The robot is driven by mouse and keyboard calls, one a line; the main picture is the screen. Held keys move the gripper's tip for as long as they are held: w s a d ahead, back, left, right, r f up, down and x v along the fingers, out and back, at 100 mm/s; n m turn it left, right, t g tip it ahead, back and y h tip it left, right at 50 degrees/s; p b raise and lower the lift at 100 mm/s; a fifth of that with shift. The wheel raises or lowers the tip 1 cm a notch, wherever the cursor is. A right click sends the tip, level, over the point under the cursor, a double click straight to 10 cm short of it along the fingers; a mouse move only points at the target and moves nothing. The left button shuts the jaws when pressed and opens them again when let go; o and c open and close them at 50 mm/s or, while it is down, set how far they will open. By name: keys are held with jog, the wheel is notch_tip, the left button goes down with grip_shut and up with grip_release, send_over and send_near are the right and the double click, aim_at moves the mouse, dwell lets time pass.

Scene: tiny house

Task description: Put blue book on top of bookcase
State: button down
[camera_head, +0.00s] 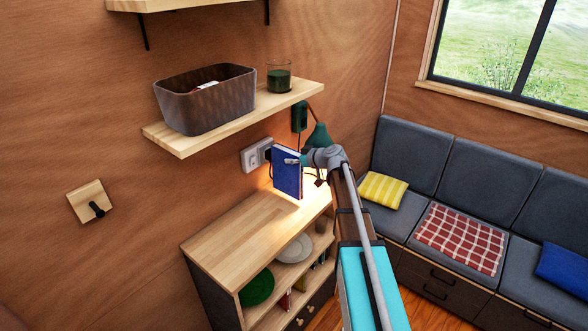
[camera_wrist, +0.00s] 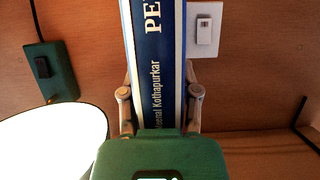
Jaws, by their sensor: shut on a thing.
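The blue book (camera_head: 287,173) stands upright in the head view, over the back part of the wooden bookcase top (camera_head: 232,226). My gripper (camera_head: 300,161) is shut on the book from the right. In the wrist view the book's blue spine with white lettering (camera_wrist: 155,45) rises between the two fingers of my gripper (camera_wrist: 160,95). I cannot tell whether the book's lower edge touches the bookcase top. The bookcase's far right end is partly hidden behind my arm.
A wall shelf (camera_head: 168,143) with a dark basket (camera_head: 204,105) and a glass (camera_head: 279,77) hangs above. A green lamp (camera_head: 318,137) stands close behind my gripper; its bright shade (camera_wrist: 50,140) fills the lower left wrist view. The left bookcase top is clear.

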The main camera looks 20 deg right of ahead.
aim_at(293, 167)
jog(key=shift+f, duration=0.1)
jog(key=shift+w+f+b, duration=0.2)
jog(key=shift+f+b, duration=0.75)
jog(key=shift+b, duration=0.1)
jog(key=shift+w+f+b, duration=0.2)
jog(key=shift+f+b, duration=0.75)
jog(key=shift+b, duration=0.05)
jog(key=shift+c, duration=1.6)
grip_release()
jog(key=shift+f, duration=0.1)
